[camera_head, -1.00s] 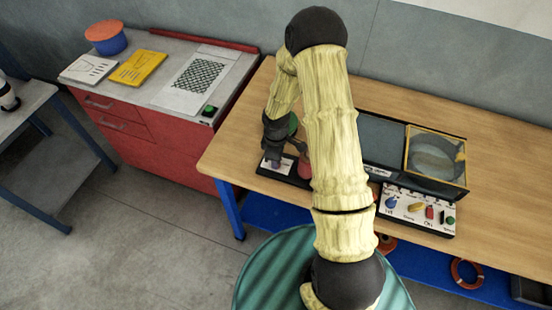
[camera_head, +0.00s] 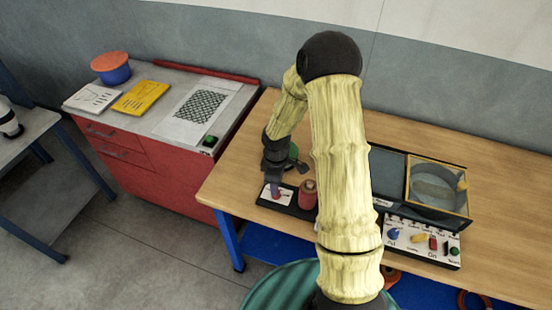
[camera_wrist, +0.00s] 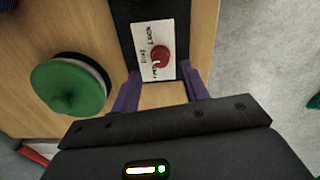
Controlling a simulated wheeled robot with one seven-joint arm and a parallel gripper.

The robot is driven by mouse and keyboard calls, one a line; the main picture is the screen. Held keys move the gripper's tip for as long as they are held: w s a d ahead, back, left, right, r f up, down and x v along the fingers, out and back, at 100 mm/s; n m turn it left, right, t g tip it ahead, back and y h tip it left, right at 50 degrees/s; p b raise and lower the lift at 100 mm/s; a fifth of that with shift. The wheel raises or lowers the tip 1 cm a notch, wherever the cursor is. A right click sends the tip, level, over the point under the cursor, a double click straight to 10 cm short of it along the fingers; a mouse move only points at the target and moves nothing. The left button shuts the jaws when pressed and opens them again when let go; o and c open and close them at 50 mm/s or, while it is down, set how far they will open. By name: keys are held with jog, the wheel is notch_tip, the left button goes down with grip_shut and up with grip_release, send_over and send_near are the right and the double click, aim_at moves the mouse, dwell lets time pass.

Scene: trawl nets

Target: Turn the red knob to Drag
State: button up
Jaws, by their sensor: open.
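In the wrist view the red knob (camera_wrist: 161,57) sits on a white label plate (camera_wrist: 152,38) fixed to a dark panel. Small words are printed around its left side; one looks like Lock, the others are hard to read. I cannot tell which word the knob points to. My gripper (camera_wrist: 162,82) is open, its two purple fingers either side of the panel, with the knob beyond and between them, not gripped. In the head view my gripper (camera_head: 274,188) is over the white plate (camera_head: 285,198) at the bench's left end, hiding the knob.
A green round-topped object (camera_wrist: 68,86) stands left of my gripper in the wrist view. A red cylinder (camera_head: 308,196) stands just right of the plate in the head view. A control panel (camera_head: 421,243) with several coloured controls and a framed tank (camera_head: 438,188) are further right.

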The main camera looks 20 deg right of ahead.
notch_tip(320, 180, up, 13)
jog(key=shift+r+b, duration=0.15)
jog(key=shift+b, duration=0.3)
jog(key=shift+s, duration=0.1)
jog(key=s+r+m+t, duration=0.2)
jog(key=s+r+m, duration=0.2)
jog(key=s+m, duration=0.8)
jog(key=s, duration=0.2)
jog(key=shift+s+a+r+t, duration=0.15)
jog(key=shift+s+r+t, duration=0.05)
jog(key=shift+s+t, duration=0.15)
jog(key=shift+c, duration=0.9)
